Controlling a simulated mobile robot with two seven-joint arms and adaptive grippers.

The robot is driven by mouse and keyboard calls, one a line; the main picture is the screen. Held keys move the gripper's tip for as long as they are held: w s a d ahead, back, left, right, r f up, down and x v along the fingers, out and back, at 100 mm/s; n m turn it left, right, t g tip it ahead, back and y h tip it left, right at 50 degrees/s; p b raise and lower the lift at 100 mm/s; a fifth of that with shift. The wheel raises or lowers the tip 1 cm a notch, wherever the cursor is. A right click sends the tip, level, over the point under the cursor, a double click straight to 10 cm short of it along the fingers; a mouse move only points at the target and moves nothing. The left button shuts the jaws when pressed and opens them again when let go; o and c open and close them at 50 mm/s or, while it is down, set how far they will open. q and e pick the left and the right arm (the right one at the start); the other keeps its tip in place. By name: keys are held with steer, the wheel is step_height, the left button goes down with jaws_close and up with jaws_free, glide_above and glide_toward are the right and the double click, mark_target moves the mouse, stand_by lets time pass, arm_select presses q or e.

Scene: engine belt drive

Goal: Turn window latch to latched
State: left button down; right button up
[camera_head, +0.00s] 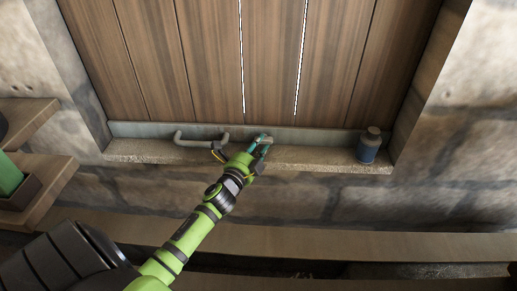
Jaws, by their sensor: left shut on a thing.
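The window latch (194,142) is a grey, bent metal handle low on the wooden shutter (215,70), just above the stone sill. Its bar lies roughly level, with a bent end at the left. My left gripper (262,143) reaches up from below and is shut on a grey rounded part at the latch's right side. My green wrist and fingers partly cover that part, so I cannot tell exactly how it joins the bar. My right gripper does not show.
A dark blue bottle (369,146) stands on the right end of the stone sill (310,159). Wooden shelves (50,178) with a green item (9,176) are at the left. A long wooden ledge (400,245) runs below the sill. The sill between gripper and bottle is clear.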

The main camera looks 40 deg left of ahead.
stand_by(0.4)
arm_select(q)
steer(key=c, duration=1)
jaws_free()
steer(key=shift+s, duration=0.1)
steer(key=shift+s+d, duration=0.1)
steer(key=shift+s, duration=0.25)
steer(key=s, duration=0.3)
steer(key=s+d, duration=0.1)
steer(key=s, duration=0.7)
steer(key=shift+d, duration=0.35)
